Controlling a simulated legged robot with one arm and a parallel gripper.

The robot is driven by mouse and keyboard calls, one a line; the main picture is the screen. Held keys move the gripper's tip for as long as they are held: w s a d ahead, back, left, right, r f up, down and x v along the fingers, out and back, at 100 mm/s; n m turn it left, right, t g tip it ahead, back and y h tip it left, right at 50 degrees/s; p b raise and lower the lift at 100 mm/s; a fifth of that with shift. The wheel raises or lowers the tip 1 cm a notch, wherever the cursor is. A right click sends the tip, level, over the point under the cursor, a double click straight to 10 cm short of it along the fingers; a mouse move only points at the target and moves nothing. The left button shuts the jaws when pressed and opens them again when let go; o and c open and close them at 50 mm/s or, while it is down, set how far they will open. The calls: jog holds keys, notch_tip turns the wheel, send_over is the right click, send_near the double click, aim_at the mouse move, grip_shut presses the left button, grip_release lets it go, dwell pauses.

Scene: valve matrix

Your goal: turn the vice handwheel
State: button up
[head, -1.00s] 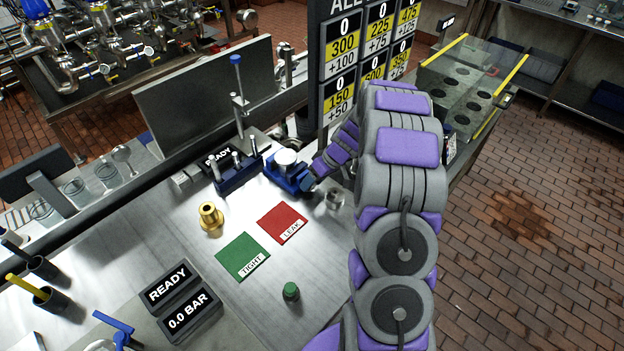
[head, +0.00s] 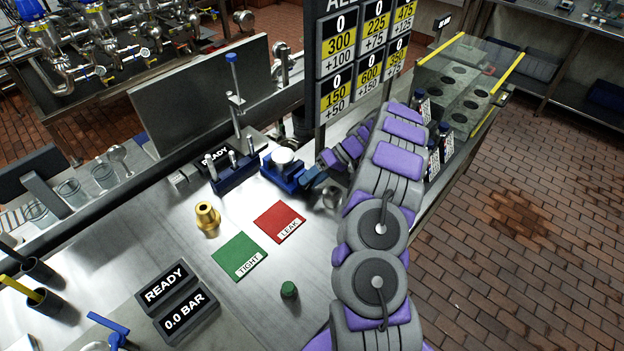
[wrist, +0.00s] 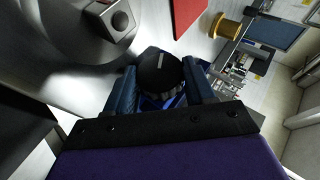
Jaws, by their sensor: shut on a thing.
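The blue vice (head: 280,176) stands on the steel bench with a pale round part on top of it. My gripper (head: 313,179) is at the vice's right side, where the handwheel is too small and hidden to make out in the head view. In the wrist view the black, ridged handwheel (wrist: 161,74) with a pale mark sits between the two blue fingers of my gripper (wrist: 160,88). The fingers are shut on it. Part of the blue vice body shows behind the wheel.
A brass fitting (head: 207,217), a green TIGHT mat (head: 238,252), a red LEAK mat (head: 278,219) and a green cap (head: 289,290) lie in front of the vice. A score board (head: 340,70) stands close behind my arm. The bench front is mostly clear.

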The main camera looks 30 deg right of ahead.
dwell(0.3)
jog(key=o, duration=0.9)
jog(key=shift+w+d+f, duration=0.1)
jog(key=shift+c, duration=0.2)
jog(key=shift+o, duration=1)
